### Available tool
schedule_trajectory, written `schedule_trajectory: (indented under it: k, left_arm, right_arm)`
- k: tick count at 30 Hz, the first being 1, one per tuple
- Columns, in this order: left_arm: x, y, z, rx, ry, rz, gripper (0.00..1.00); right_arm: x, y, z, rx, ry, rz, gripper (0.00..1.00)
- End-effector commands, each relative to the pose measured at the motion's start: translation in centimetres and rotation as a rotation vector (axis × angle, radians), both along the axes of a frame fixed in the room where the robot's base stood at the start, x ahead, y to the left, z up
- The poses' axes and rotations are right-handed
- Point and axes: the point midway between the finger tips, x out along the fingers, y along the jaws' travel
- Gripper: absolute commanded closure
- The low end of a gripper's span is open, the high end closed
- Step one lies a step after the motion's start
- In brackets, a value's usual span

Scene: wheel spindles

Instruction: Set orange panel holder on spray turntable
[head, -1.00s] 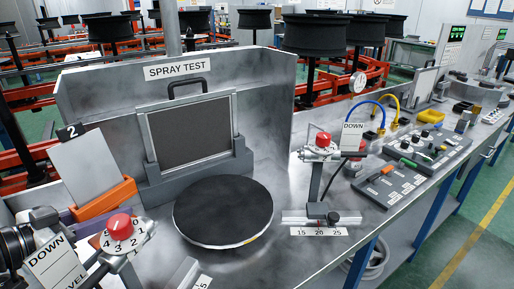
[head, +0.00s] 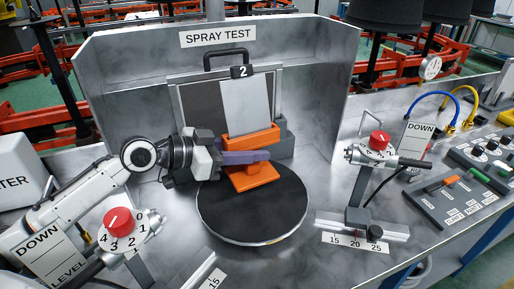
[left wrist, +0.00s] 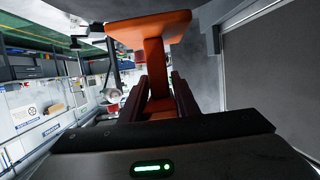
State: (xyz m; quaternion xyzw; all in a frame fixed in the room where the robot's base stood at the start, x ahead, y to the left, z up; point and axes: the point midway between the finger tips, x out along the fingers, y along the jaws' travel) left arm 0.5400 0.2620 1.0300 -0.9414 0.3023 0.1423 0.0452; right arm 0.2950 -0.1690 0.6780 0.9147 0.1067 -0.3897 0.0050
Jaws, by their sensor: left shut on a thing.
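The orange panel holder (head: 252,178) carries an upright light grey panel (head: 246,106) with a black tag marked 2. My left gripper (head: 245,158) comes in from the left, its purple fingers shut on the holder's upright. The holder's foot is over the back part of the round black spray turntable (head: 255,215); I cannot tell whether it touches. In the left wrist view the orange holder (left wrist: 155,60) stands between the two dark fingers (left wrist: 158,98), its wide foot at the top. My right gripper is not in view.
A metal booth wall (head: 310,75) with a SPRAY TEST sign and a framed dark panel (head: 198,105) stand behind the turntable. Red-knobbed devices stand at the left front (head: 118,220) and right (head: 379,141). The front of the turntable is clear.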

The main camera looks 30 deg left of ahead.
Motion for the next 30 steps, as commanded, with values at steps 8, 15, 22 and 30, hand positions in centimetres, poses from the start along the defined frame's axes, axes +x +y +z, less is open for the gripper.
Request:
schedule_trajectory:
  k: [8,15,22,30]
  left_arm:
    - [0.1,-0.1,-2.3,-0.002,-0.005,0.0,1.0]
    - [0.1,-0.1,-4.5,-0.003,-0.004,0.0,1.0]
    - [0.1,-0.1,-5.3,-0.002,-0.005,0.0,1.0]
    - [0.1,-0.1,-5.3,-0.001,-0.005,-0.001,1.0]
  right_arm:
    - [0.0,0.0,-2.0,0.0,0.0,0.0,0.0]
    - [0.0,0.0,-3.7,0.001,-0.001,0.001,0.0]
    - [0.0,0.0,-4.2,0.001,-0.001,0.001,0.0]
    - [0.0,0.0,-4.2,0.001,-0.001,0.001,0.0]
